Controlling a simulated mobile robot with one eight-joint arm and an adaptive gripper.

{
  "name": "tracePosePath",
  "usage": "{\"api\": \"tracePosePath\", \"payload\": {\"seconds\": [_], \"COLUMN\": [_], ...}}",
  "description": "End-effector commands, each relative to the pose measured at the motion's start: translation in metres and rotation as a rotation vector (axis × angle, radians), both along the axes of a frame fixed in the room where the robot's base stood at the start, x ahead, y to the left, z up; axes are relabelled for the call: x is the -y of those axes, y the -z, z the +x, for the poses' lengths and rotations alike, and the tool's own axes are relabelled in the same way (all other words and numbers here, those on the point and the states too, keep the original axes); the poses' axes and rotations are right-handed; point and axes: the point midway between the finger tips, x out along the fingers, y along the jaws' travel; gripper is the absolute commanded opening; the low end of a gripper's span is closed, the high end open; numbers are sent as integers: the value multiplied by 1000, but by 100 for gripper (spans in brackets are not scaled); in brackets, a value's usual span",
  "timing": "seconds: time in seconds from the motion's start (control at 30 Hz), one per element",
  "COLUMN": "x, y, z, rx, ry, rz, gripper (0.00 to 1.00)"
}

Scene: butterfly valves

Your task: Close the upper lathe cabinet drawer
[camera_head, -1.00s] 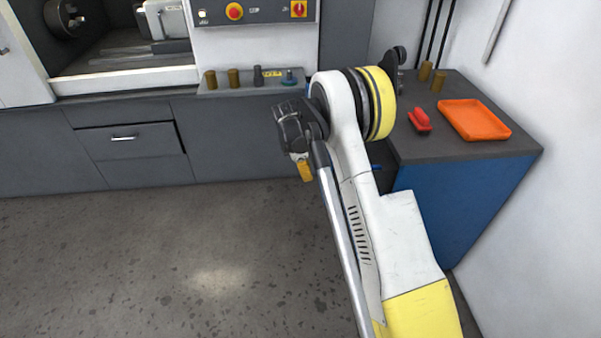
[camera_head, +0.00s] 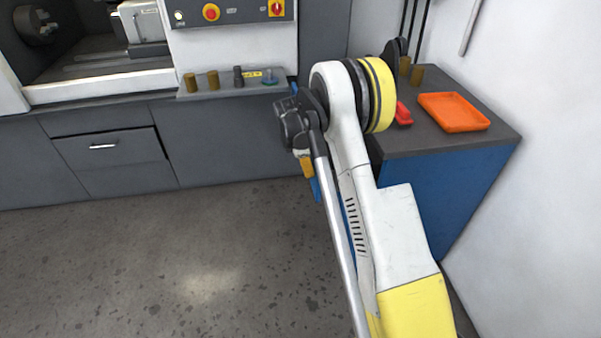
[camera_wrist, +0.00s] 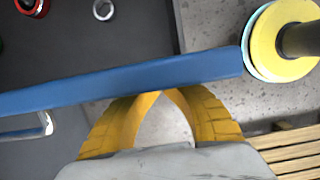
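In the wrist view a long blue drawer front (camera_wrist: 130,83) crosses the picture, with a pale bar handle (camera_wrist: 25,132) at its lower left. Above it is a dark surface, probably the open drawer's inside, holding small rings. My gripper (camera_wrist: 163,93) has its yellow fingertips together at the near edge of the blue front; contact is unclear. In the head view my gripper (camera_head: 307,168) is low beside the blue cabinet (camera_head: 445,195), with a bit of blue just below it. My arm hides most of the drawer side there.
The grey lathe base (camera_head: 225,140) has a drawer with a handle (camera_head: 103,146) and a dark gap along its top. The blue cabinet's top holds an orange tray (camera_head: 453,112) and a red object (camera_head: 403,114). A white wall closes the right. The floor in front is clear.

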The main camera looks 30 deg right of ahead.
Motion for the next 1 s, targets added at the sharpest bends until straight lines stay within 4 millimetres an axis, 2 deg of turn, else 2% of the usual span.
{"api": "tracePosePath", "payload": {"seconds": [0.03,0.2,0.5,0.73,1.0], "x": [13,53,116,146,156], "y": [0,0,0,0,0], "z": [-4,-16,-34,-42,-45], "rx": [-1,-2,-1,-1,0], "ry": [6,8,5,4,1], "rz": [-2,-3,-2,-2,-2], "gripper": [0,0,0,0,0]}}
